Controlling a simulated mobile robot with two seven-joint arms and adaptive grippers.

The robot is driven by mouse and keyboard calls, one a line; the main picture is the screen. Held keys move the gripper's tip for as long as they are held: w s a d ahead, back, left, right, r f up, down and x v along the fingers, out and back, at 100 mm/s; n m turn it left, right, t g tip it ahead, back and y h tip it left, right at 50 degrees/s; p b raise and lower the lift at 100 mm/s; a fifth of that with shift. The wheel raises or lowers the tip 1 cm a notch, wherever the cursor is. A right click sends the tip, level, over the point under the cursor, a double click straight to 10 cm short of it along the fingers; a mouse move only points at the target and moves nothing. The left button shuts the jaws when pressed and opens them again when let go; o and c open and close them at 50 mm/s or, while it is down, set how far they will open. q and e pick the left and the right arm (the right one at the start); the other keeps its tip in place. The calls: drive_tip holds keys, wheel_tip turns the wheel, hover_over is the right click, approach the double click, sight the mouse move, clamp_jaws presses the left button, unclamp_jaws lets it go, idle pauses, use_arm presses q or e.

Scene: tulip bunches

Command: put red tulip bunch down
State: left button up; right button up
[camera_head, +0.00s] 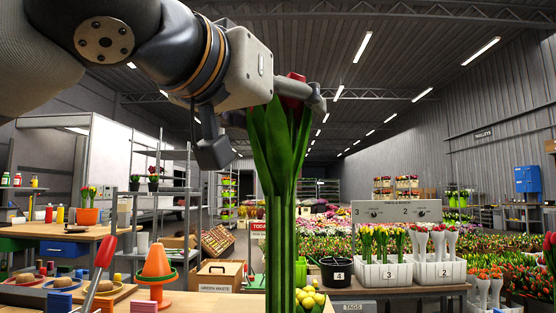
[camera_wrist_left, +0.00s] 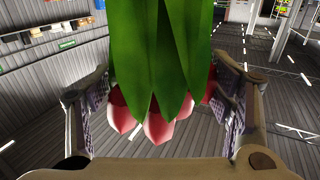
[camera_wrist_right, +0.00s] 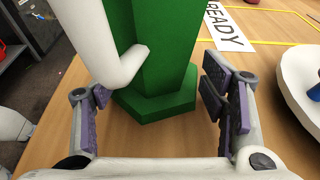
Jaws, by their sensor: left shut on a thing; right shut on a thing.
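The red tulip bunch (camera_head: 275,155) stands upright close in front of my head camera. Its green leaves and stems run down out of the bottom of the head view. My left gripper (camera_head: 292,98) is shut on it near the red flowers, which it partly hides. In the left wrist view the red-pink heads and broad leaves (camera_wrist_left: 160,60) lie between the fingers. My right gripper (camera_wrist_right: 155,100) shows only in its wrist view, with its fingers around a green hexagonal thing (camera_wrist_right: 160,70) above a wooden tabletop. A white curved part (camera_wrist_right: 105,50) crosses in front of it.
The wooden table (camera_wrist_right: 255,110) bears a READY sign (camera_wrist_right: 228,28), yellow lines and a white round dish (camera_wrist_right: 298,80). In the head view, an orange cone (camera_head: 157,265), a black pot (camera_head: 336,271) marked 4 and white numbered tulip crates (camera_head: 388,276) stand beyond.

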sight(278, 161)
use_arm(q)
wheel_tip(278, 161, down, 6)
drive_tip(key=shift+f, duration=0.25)
use_arm(e)
drive_tip(key=shift+f, duration=0.2)
use_arm(q)
drive_tip(key=o, duration=1.6)
drive_tip(key=shift+f, duration=0.15)
drive_tip(key=shift+c, duration=0.2)
drive_tip(key=v, duration=1.2)
